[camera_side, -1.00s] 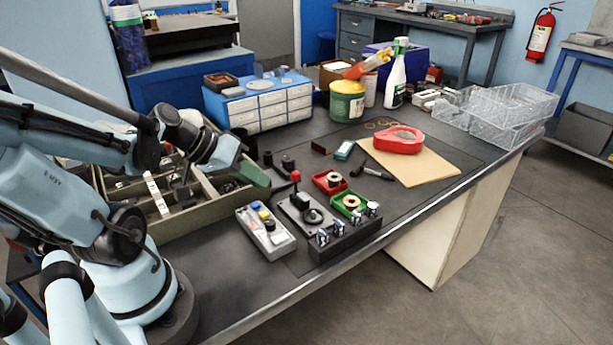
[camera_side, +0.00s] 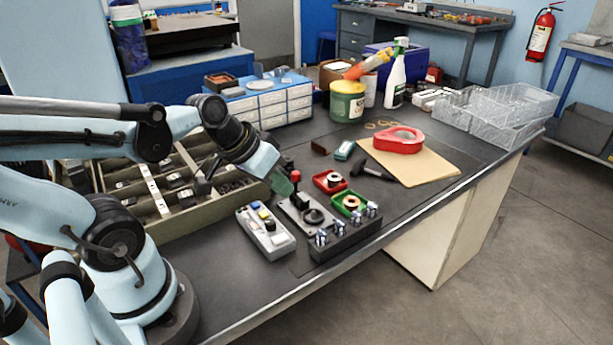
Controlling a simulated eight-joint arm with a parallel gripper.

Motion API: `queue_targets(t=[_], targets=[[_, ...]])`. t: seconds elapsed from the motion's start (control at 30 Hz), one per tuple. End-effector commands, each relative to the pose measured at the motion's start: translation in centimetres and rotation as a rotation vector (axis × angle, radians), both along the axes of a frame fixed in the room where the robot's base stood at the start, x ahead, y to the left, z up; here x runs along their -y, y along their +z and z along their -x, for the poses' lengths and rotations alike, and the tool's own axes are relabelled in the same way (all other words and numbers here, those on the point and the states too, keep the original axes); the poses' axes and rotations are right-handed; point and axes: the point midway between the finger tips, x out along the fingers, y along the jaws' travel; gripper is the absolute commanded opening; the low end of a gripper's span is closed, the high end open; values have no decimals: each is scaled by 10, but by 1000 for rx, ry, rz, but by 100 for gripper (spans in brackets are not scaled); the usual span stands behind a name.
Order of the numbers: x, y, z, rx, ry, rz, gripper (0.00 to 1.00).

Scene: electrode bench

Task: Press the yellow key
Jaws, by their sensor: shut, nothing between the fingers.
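The yellow key (camera_side: 263,214) is a small button on top of a grey key box (camera_side: 281,246), near the bench's front edge. It sits between a blue key (camera_side: 255,205) and a dark key (camera_side: 270,225). My gripper (camera_side: 285,187), with greenish fingers, is above and behind the box, up and to the right of the yellow key. It is shut and empty, and apart from the key. The fingertips are small in this view and their exact height over the bench is hard to tell.
Right of the key box stands a dark fixture with a red-knobbed lever (camera_side: 296,176) and several clear-topped posts. Red (camera_side: 330,181) and green (camera_side: 349,205) trays hold spools. A divided parts tray (camera_side: 200,220) lies left. The bench in front of the key box is clear.

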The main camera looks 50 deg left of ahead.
Motion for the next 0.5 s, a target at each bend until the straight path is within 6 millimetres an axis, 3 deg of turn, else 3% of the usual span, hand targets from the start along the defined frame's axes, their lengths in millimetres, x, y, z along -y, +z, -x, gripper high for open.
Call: queue_targets(t=[0.2, 0.5], targets=[[28, 18, -8, 44, -101, -134, 0], [33, 24, -10, 65, -122, -168, 0]])
